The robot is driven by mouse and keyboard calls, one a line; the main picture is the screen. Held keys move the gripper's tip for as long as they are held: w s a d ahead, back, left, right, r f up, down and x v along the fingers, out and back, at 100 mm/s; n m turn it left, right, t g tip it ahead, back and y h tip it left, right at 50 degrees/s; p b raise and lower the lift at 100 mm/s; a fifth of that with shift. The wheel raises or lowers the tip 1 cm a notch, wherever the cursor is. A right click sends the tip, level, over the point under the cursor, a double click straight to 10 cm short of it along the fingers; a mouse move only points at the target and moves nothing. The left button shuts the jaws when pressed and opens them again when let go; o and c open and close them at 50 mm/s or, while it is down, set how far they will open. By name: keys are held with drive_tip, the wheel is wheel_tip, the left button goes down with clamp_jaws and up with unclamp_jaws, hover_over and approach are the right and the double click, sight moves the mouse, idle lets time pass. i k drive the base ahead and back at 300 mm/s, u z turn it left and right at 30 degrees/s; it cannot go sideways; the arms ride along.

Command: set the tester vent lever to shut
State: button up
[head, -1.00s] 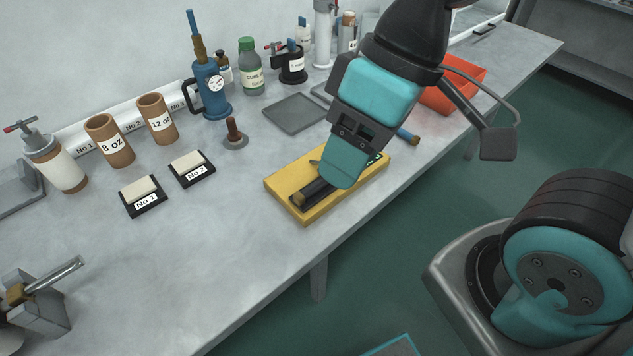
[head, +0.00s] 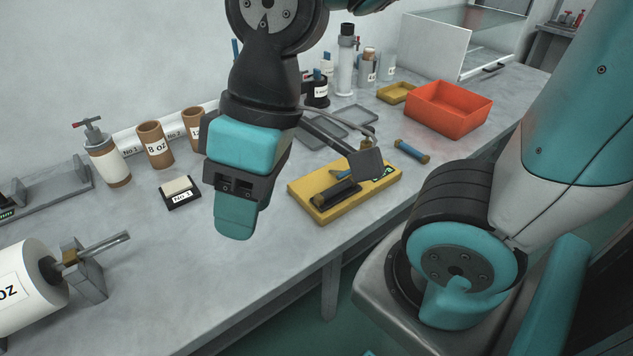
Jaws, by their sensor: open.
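My gripper (head: 236,222) is open and empty, pointing down over the bench, left of the yellow board. No tester or vent lever is labelled, so I cannot tell for sure which thing it is. At the left a white-and-brown cylinder (head: 107,160) stands upright with a red-tipped handle (head: 88,123) on top. A dark pot (head: 317,93) stands at the back, partly behind my arm. The blue device with a gauge seen earlier is now almost wholly hidden behind my arm.
The yellow board (head: 305,203) carries a black block and a blue tool. A red bin (head: 450,108) stands at the back right. A large white roll (head: 22,290) and a metal bar (head: 100,246) are at lower left. The bench (head: 190,250) is clear at front centre.

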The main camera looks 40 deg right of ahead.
sight(342, 174)
drive_tip(key=u, duration=0.05)
drive_tip(key=k, duration=0.6)
drive_tip(key=z, duration=0.75)
drive_tip(key=i, duration=0.5)
drive_tip(key=z, duration=0.05)
